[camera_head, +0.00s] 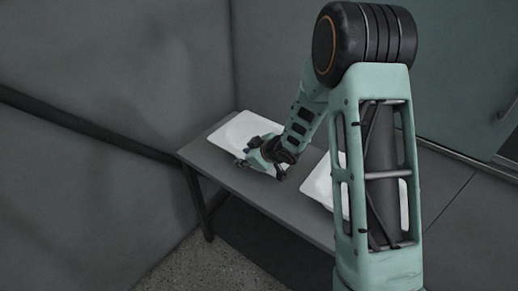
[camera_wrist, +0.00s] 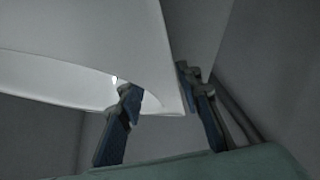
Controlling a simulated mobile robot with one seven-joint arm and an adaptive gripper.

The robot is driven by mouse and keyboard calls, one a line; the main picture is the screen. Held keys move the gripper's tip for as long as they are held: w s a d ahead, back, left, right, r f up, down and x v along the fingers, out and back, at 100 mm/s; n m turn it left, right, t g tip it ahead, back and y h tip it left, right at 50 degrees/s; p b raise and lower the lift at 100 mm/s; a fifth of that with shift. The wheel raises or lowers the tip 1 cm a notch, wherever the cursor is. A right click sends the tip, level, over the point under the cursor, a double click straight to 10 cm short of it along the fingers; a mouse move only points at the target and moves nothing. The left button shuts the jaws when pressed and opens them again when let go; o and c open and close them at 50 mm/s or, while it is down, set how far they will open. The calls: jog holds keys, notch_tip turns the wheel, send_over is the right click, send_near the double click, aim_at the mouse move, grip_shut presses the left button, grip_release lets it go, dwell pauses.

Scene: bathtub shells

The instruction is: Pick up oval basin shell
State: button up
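Two white shells show in the head view, and I cannot tell for sure which is the oval basin shell. One shell (camera_head: 226,133) lies at the far left end of the table, partly behind my gripper. The other shell (camera_head: 319,186) is nearer, on the right, largely hidden by my arm. My gripper (camera_head: 257,157) is at the near side of the far shell. In the wrist view, my gripper (camera_wrist: 158,84) has its fingers apart, with a corner of a white shell (camera_wrist: 95,35) between them. The right fingertip is close to the shell's edge; contact is unclear.
The grey table (camera_head: 230,172) stands in a corner against grey walls. A dark rail (camera_head: 85,127) runs along the left wall. Bare tabletop shows around the far shell and along the front edge.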

grip_shut()
dwell(0.3)
jog(key=shift+a+r, duration=0.1)
jog(key=shift+r, duration=0.1)
